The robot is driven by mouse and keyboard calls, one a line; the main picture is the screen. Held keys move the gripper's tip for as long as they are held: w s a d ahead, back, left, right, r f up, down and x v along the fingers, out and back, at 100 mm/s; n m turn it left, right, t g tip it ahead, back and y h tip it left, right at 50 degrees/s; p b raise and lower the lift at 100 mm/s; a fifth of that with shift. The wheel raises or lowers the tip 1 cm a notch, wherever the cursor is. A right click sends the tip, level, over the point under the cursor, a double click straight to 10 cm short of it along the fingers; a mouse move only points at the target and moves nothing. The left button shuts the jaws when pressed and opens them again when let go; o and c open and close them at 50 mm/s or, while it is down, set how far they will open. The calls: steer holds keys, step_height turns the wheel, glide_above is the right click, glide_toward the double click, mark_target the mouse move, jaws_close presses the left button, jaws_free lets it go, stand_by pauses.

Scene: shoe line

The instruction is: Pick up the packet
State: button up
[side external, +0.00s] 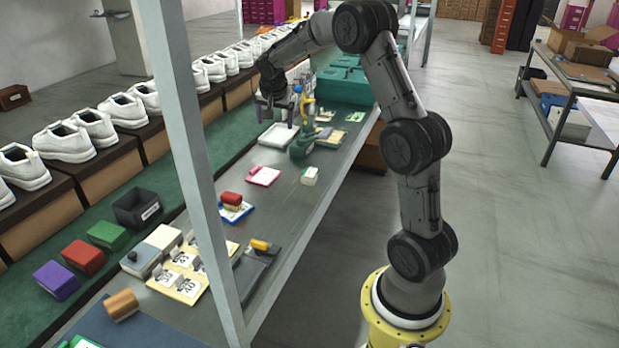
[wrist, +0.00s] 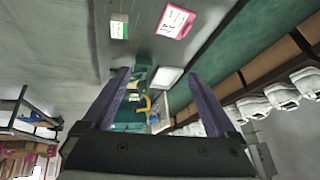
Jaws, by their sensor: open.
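I cannot tell for sure which thing is the packet. Small white packets with dark print (side external: 186,261) lie on yellow-and-white cards at the near left of the bench in the side view. A small white-and-green block (side external: 309,176) stands alone farther along; it also shows in the wrist view (wrist: 119,27). A pink-edged card (side external: 263,176) lies to its left and shows in the wrist view (wrist: 175,21). My gripper (side external: 275,110) is open above the far part of the bench, near a white tray (side external: 278,135). In the wrist view its fingers (wrist: 158,75) are apart with nothing held.
A green tool with a yellow handle (side external: 302,146) stands beside the tray. A red block (side external: 232,199) sits on a blue card. A black bin (side external: 137,208) and coloured blocks lie on the green belt. White shoes (side external: 92,125) line the left.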

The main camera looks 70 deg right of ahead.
steer(key=s+d+f+g, duration=0.2)
steer(key=s+d+f, duration=0.1)
steer(key=d+f, duration=0.4)
steer(key=m+y, duration=0.1)
steer(key=m, duration=0.1)
glide_toward(309, 172)
steer(key=shift+g, duration=0.3)
steer(key=x, duration=0.4)
steer(key=shift+s, duration=0.1)
steer(key=shift+w+x, duration=0.15)
steer(key=shift+x, duration=1.5)
steer(key=shift+w+x, duration=0.15)
steer(key=shift+x, duration=1.5)
steer(key=c, duration=1.4)
steer(key=shift+r, duration=0.1)
jaws_close()
